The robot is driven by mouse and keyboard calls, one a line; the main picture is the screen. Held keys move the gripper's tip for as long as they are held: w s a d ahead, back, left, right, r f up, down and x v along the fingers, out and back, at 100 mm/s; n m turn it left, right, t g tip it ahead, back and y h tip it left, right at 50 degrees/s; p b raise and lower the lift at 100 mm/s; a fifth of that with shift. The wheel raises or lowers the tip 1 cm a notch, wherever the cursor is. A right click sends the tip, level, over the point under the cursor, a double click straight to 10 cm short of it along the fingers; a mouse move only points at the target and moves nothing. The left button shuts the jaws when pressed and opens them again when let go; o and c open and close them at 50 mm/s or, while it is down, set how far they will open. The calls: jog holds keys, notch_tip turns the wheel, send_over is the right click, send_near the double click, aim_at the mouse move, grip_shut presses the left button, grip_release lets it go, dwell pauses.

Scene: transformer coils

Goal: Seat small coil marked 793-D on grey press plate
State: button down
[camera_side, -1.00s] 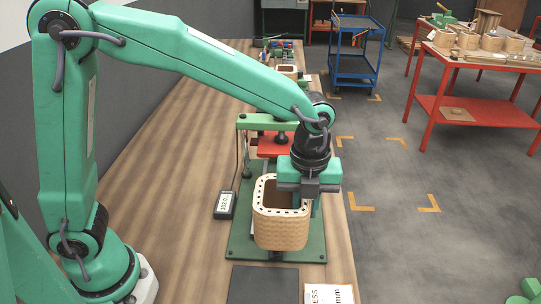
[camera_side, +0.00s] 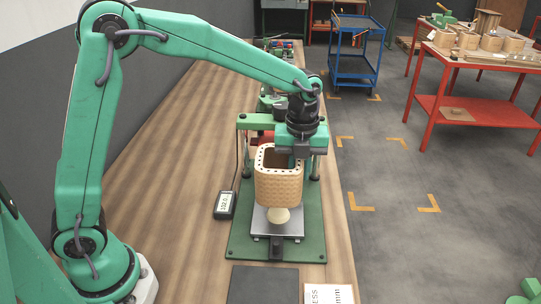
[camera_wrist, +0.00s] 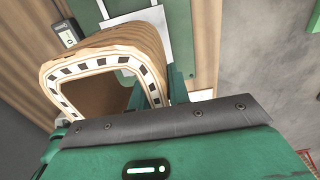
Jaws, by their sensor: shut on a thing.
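The tan woven coil (camera_side: 279,188), a rounded square tube with a pale top rim and dark marks, is in my gripper (camera_side: 295,160). My gripper is shut on the coil's wall at the right. The coil is upright and appears held above the grey press plate (camera_side: 290,231). A pale round piece (camera_side: 279,215) shows between the coil and the plate. In the wrist view the coil (camera_wrist: 151,43) shows its open end, with a green finger (camera_wrist: 178,85) beside its wall. No marking 793-D is readable.
The plate is on a green press base (camera_side: 310,215) with posts and a crossbar behind. A small meter (camera_side: 225,205) lies to the left. A dark mat (camera_side: 262,285) and a printed card (camera_side: 330,298) lie in front. The wooden bench at left is clear.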

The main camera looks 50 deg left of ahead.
jog(key=shift+f, duration=0.1)
jog(key=shift+f, duration=2.65)
jog(key=shift+f, duration=1.35)
dwell(0.8)
jog(key=c, duration=1.2)
grip_release()
jog(key=shift+c, duration=0.2)
jog(key=shift+r, duration=3.9)
